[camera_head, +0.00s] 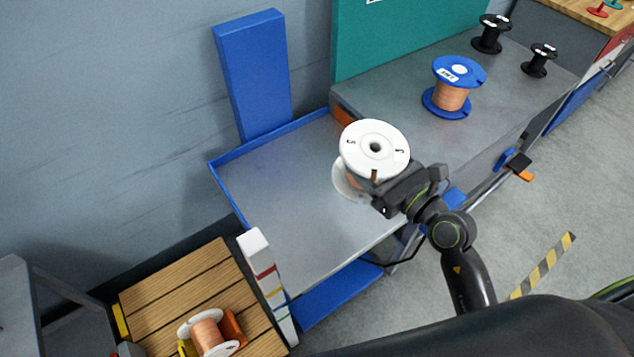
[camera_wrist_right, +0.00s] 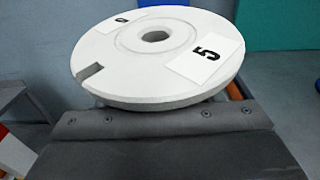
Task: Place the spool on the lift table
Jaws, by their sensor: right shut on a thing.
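My right gripper (camera_head: 385,197) is shut on a white spool (camera_head: 375,145) wound with copper wire. The spool is upright, its top flange marked with a 5, and it is over the right part of the grey lift table (camera_head: 290,190) with blue edges. I cannot tell if its lower flange touches the table top. In the right wrist view the white flange (camera_wrist_right: 160,55) stands just beyond the dark gripper (camera_wrist_right: 170,130), which hides the wire core. My left gripper is not in view.
A blue spool (camera_head: 451,95) and two black spools (camera_head: 490,35) stand on the grey bench to the right. A blue post (camera_head: 252,75) rises behind the lift table. A wooden pallet (camera_head: 165,290) with another copper spool (camera_head: 208,332) is at lower left. The table's left part is clear.

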